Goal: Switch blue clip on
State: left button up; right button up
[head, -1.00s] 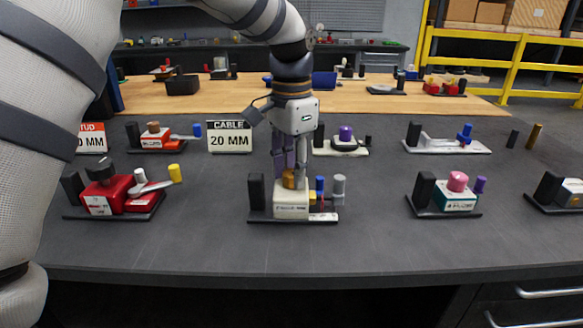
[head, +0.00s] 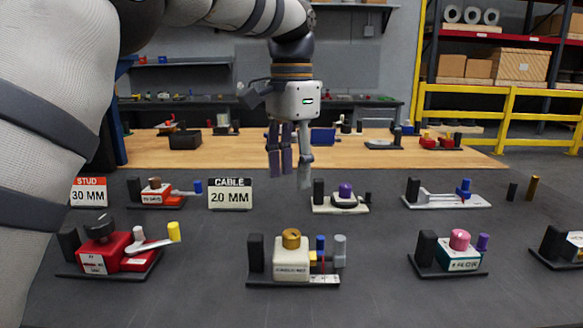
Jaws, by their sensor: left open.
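The device in the front middle has a cream body (head: 291,262), a round gold knob (head: 291,239) on top, and a slim upright blue piece (head: 320,243) at its right with red below it. Other blue pieces are an upright one (head: 464,188) on the white device at the right and a small one (head: 198,187) on the red device at the back left. I cannot tell which of these is the blue clip. My left gripper (head: 291,180) is open and empty, fingers down, in the air above and behind the cream device, apart from it. My right gripper is not in view.
A red device with a yellow-tipped lever (head: 172,232) stands front left, and a teal device with a pink knob (head: 460,240) front right. A white device with a purple knob (head: 345,190) sits behind the cream one. A CABLE 20 MM sign (head: 230,194) stands left of centre.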

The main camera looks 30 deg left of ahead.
aim_at(319, 239)
jog(key=k, duration=1)
